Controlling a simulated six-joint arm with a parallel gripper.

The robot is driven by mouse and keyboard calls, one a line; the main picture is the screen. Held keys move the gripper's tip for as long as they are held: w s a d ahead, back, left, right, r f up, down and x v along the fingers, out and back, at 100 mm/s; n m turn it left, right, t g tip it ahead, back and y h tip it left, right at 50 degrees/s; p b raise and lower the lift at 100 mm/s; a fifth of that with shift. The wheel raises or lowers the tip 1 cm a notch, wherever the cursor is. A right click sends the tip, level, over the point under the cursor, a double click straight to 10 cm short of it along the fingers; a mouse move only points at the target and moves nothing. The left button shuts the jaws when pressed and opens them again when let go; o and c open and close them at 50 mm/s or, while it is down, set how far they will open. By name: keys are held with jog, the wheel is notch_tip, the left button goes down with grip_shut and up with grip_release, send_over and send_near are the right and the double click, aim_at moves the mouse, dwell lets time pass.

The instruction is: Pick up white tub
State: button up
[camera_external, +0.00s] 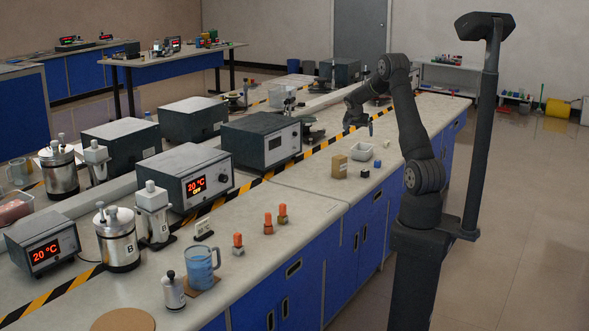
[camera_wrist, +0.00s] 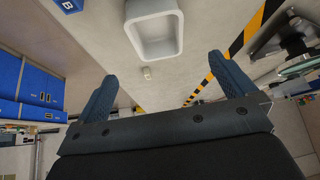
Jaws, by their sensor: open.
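The white tub (camera_external: 361,153) is a small open-topped container on the bench, behind a tan box in the external view. In the wrist view the white tub (camera_wrist: 155,42) shows at the top centre, its open hollow in sight and its upper part cut off by the frame edge. My gripper (camera_external: 359,126) is above the bench, a little above and beyond the tub in the external view. In the wrist view my gripper (camera_wrist: 163,68) has its two fingers wide apart with nothing between them. The tub appears apart from the fingers.
A tan box (camera_external: 339,166) and a small blue block (camera_external: 377,163) stand close to the tub. A small pale object (camera_wrist: 146,73) lies near it. Black-yellow tape (camera_wrist: 240,45) runs along the bench. Dark instrument boxes (camera_external: 262,140) stand to the left.

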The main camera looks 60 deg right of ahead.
aim_at(362, 152)
jog(key=x, duration=1)
jog(key=shift+d+f, duration=0.1)
jog(key=shift+d, duration=0.05)
jog(key=shift+s+d+x, duration=0.15)
jog(key=shift+x, duration=1.15)
jog(key=shift+s+d+x, duration=0.1)
jog(key=shift+d+x, duration=0.05)
jog(key=shift+x, duration=1.15)
jog(key=shift+r, duration=0.2)
jog(key=shift+c, duration=0.4)
jog(key=c, duration=0.9)
